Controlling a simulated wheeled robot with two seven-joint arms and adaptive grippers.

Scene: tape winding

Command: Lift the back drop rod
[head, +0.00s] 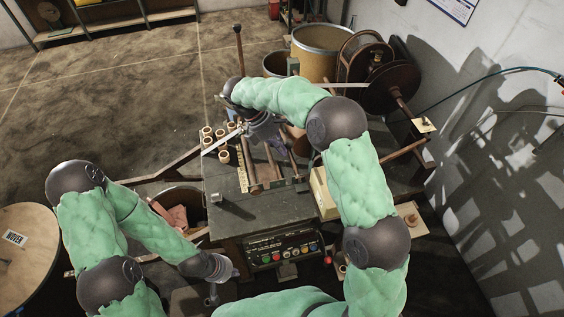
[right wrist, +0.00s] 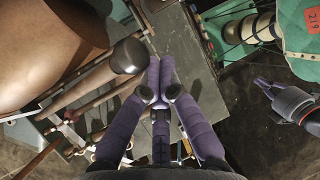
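Several brown rods (head: 249,165) lie at the back of the grey workbench (head: 245,215). I cannot tell which one is the back drop rod; my right arm covers part of that area. My right gripper (head: 265,133) is over the back of the bench, near the rods. In the right wrist view its purple fingertips (right wrist: 160,72) lie side by side with no visible gap, and nothing shows between them. A thick tan rod (right wrist: 90,84) with a dark round end is to their left. My left gripper (head: 217,283) is low at the bench's front left; its fingers are too small to judge.
Several small spools (head: 222,145) stand at the bench's left. A brown upright post (head: 239,48) and a large dark reel (head: 388,86) stand behind. A control panel (head: 285,251) is on the bench front. The bench's front left top is mostly clear.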

